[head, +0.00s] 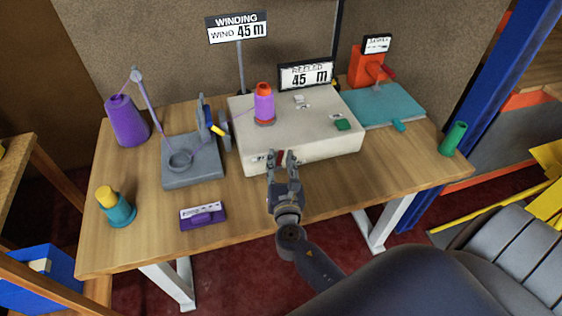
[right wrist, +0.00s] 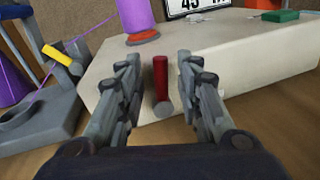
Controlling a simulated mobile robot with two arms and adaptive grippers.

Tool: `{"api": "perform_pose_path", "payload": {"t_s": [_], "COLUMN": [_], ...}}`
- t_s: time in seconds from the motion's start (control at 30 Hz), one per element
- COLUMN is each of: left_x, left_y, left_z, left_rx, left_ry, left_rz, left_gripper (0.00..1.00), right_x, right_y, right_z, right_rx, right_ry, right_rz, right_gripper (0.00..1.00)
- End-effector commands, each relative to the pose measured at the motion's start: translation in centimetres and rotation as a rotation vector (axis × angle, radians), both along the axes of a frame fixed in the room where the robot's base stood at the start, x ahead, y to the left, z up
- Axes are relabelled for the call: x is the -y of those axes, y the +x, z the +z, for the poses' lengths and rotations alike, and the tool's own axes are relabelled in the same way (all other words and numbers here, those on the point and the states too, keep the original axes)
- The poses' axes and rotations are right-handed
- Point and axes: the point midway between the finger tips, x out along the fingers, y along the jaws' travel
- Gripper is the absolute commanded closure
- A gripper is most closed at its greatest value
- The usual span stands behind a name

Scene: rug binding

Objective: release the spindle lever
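A red lever (right wrist: 160,78) with a grey round end stands at the front face of the cream winding machine (head: 325,112). I take it for the spindle lever. My right gripper (head: 283,157) is open at the machine's front. In the right wrist view its fingers (right wrist: 158,64) stand on both sides of the lever, with gaps on each side. In the head view the gripper mostly hides the lever. A purple thread spool (head: 264,106) with an orange top sits upright on the machine. My left gripper is not in view.
The machine's display (head: 306,75) and the winding sign (head: 237,29) both read 45 m. A grey thread stand (head: 193,173) and purple cone (head: 126,121) are left. A teal board (head: 385,107) with an orange device is right.

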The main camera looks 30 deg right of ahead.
Motion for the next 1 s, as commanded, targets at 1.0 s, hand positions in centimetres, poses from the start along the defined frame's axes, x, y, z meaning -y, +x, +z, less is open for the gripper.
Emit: {"api": "perform_pose_path", "payload": {"t_s": [1.0], "left_x": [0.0], "left_y": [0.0], "left_z": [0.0], "left_rx": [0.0], "left_ry": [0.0], "left_rz": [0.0], "left_gripper": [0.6], "right_x": [-4.9], "right_y": [-10.7], "right_z": [0.4], "right_rx": [0.001], "right_ry": [0.0], "right_rz": [0.0], "right_gripper": [0.67]}}
